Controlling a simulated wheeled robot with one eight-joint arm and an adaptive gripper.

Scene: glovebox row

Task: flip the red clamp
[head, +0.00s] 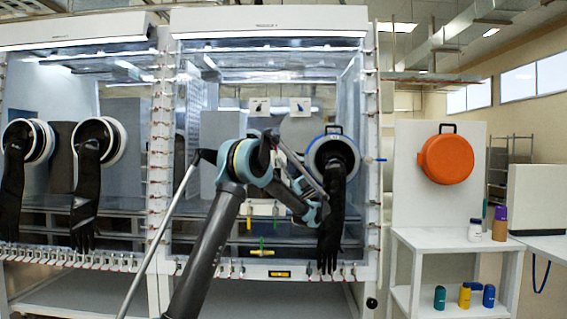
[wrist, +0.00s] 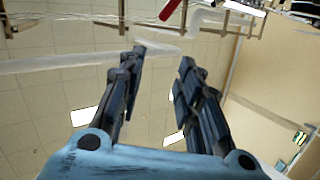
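A slim red handle, probably the red clamp (wrist: 170,9), shows at the top edge of the wrist view, partly cut off by the frame. My gripper (wrist: 163,55) has its two dark fingers apart with nothing between them. The red handle lies beyond the fingertips, apart from them. In the head view my arm stands before the right glovebox (head: 270,17), and the gripper itself cannot be made out clearly there. Small clamps line the glovebox frame, but I cannot tell which of them is the red one in the head view.
Black gloves hang from round ports, one (head: 331,215) close to the right of my arm. A white shelf stand (head: 450,240) with bottles stands at the right, below an orange round cover (head: 446,159). The wrist view mostly shows ceiling, with a pale pipe (wrist: 60,63) across it.

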